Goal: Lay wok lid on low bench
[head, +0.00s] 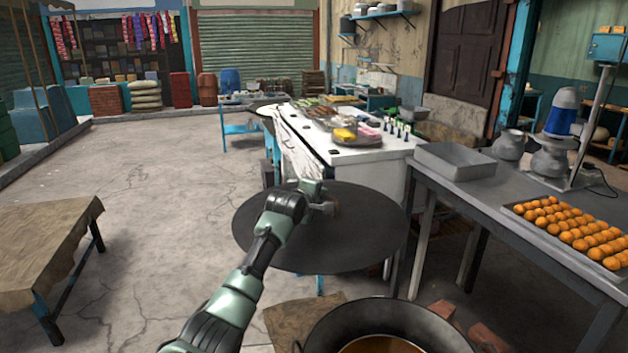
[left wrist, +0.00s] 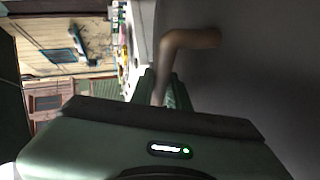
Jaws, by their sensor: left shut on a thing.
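The wok lid (head: 345,240) is a large, dark, round disc held in the air in the middle of the head view. My left gripper (head: 325,207) is shut on its handle at the lid's upper middle. In the left wrist view the brownish bent handle (left wrist: 185,42) sits at the gripper fingers, and the grey lid surface (left wrist: 270,70) fills the right side. The low bench (head: 45,240) stands at the left of the head view, covered with a brown cloth, apart from the lid. My right gripper is not in view.
A wok (head: 390,320) with brown contents stands at the bottom, below the lid. A grey table (head: 500,220) at right carries a tray of orange balls (head: 575,232) and metal pots. A white counter (head: 330,145) stands behind the lid. The floor (head: 150,200) between bench and lid is clear.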

